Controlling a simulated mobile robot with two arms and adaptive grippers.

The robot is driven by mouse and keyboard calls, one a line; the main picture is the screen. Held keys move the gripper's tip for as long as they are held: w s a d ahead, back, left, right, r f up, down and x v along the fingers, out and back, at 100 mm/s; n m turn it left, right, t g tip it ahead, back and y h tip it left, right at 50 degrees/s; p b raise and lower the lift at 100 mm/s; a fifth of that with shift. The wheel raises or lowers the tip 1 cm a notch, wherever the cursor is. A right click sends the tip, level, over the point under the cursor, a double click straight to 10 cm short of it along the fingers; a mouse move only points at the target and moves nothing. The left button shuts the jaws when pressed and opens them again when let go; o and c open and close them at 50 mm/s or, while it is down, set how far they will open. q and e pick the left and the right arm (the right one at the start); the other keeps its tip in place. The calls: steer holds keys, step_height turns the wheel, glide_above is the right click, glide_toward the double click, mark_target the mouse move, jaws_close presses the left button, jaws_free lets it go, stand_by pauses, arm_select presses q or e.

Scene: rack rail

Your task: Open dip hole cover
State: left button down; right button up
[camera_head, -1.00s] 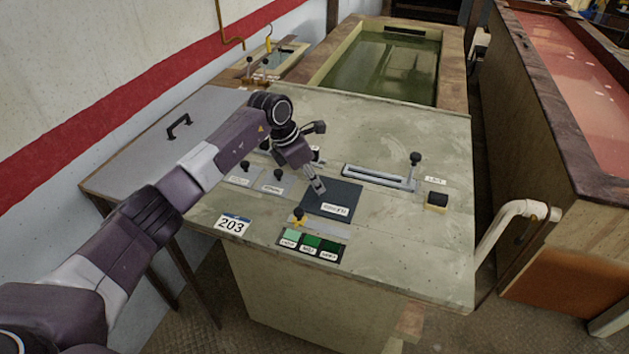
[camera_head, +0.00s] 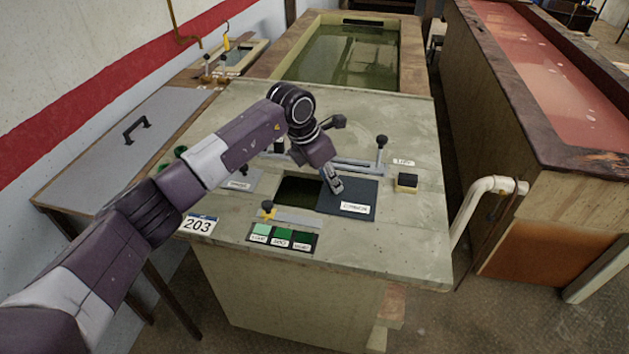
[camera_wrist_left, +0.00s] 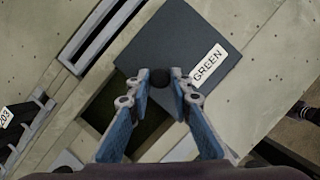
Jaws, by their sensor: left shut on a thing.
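The dip hole cover (camera_head: 358,197) is a flat dark blue-grey plate with a white label. In the left wrist view the cover (camera_wrist_left: 180,40) shows its label reading GREEN. It lies on the panel, partly slid off the dark rectangular dip hole (camera_head: 298,192), which shows to its left. The hole also shows in the left wrist view (camera_wrist_left: 110,108). My left gripper (camera_head: 337,188) is over the cover's left part. Its fingers in the left wrist view (camera_wrist_left: 161,76) are shut on the cover's small round black knob (camera_wrist_left: 160,80). My right gripper is not in view.
A slotted lever (camera_head: 382,142) stands behind the cover, and a black block (camera_head: 406,182) sits to its right. A green tank (camera_head: 345,58) lies behind.

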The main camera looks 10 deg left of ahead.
arm_select(q)
steer(key=shift+a, duration=0.3)
steer(key=c, duration=1.7)
jaws_free()
steer(key=shift+d, duration=0.1)
steer(key=shift+c, duration=0.2)
steer(key=v, duration=1.2)
steer(key=shift+w, duration=0.1)
